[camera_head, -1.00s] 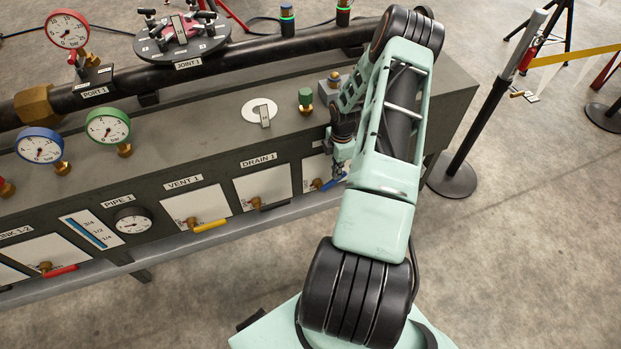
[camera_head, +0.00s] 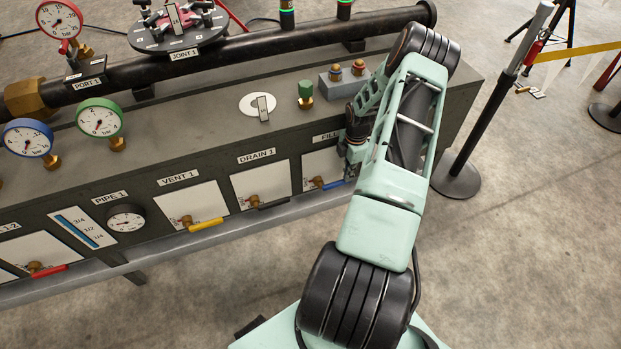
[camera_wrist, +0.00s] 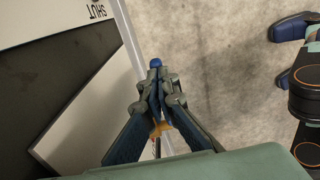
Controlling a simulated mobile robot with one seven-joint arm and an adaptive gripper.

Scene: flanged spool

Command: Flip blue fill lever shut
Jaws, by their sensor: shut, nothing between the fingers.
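The blue fill lever (camera_head: 328,185) is on a brass valve in front of a white plate under the partly covered FILL label, at the right end of the bench front. It points right from the valve, roughly level. My gripper (camera_wrist: 157,78) is shut and empty at this lever. In the wrist view a blue lever tip (camera_wrist: 156,62) shows just past the fingertips, with brass (camera_wrist: 160,128) between the finger links. Whether the fingers touch the lever cannot be told. In the head view my arm covers most of the gripper. An upside-down SHUT label (camera_wrist: 97,11) shows at upper left.
The black drain lever (camera_head: 272,203) and yellow vent lever (camera_head: 205,225) sit to the left on the same front. A grey ledge (camera_head: 225,227) runs below them. A black post (camera_head: 485,120) stands right of the bench.

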